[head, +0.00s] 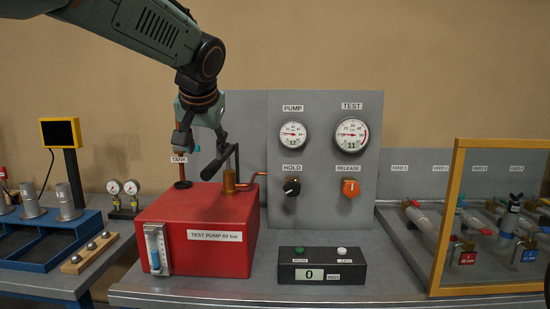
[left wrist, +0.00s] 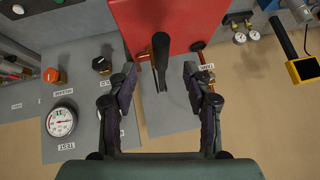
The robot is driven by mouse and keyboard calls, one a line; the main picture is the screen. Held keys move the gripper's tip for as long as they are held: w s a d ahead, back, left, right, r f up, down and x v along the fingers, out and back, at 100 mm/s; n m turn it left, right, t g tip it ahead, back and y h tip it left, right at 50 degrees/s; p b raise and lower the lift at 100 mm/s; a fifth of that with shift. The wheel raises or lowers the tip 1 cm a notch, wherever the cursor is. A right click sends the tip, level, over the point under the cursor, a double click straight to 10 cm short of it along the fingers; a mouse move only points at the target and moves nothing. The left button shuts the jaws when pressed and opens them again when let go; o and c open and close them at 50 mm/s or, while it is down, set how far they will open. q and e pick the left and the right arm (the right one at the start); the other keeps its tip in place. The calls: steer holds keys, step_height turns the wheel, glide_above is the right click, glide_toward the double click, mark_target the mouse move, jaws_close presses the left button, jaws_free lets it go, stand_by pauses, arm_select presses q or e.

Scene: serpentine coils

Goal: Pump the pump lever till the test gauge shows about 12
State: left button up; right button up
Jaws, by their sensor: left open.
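The pump lever (head: 212,172) has a dark grip and stands at the top of the red test pump (head: 165,220). My left gripper (head: 203,143) is above it, pointing down. In the left wrist view the lever (left wrist: 160,50) lies between the spread fingers of my left gripper (left wrist: 160,72), with gaps on both sides. The round test gauge (head: 351,134) is on the grey panel and also shows in the left wrist view (left wrist: 61,121). My right gripper is not in view.
The panel also has a pump gauge (head: 293,135), a black hold knob (head: 291,187) and an orange release knob (head: 350,187). A black box (head: 322,268) in front displays 0. A yellow-framed clear guard (head: 450,210) stands at right, a blue rack (head: 45,235) at left.

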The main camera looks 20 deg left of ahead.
mark_target(204, 177)
arm_select(q)
steer(key=w+d+f+t+h+p, duration=0.15)
steer(key=f+p, duration=0.25)
steer(key=f, duration=0.5)
steer(key=d+f+h+p, duration=0.25)
steer(key=f+p, duration=0.25)
steer(key=f, duration=0.5)
steer(key=a+r+n+t+y, duration=0.1)
steer(key=a+r+t, duration=0.1)
steer(key=r+t, duration=0.1)
steer(key=a+r+n+t+y, duration=0.1)
steer(key=a+r+t+y, duration=0.1)
steer(key=r, duration=0.2)
steer(key=a+r+n+t+y, duration=0.1)
steer(key=a+r+t, duration=0.1)
steer(key=r+t, duration=0.1)
steer(key=shift+w+a+r+t+p, duration=0.2)
steer(key=shift+w+t+p, duration=0.05)
steer(key=shift+t+p, duration=0.1)
steer(key=shift+w+a+r+y, duration=0.1)
steer(key=shift+w+r+y, duration=0.05)
steer(key=shift+y, duration=0.25)
steer(key=shift+p+x, duration=0.45)
steer(key=shift+x, duration=3.4)
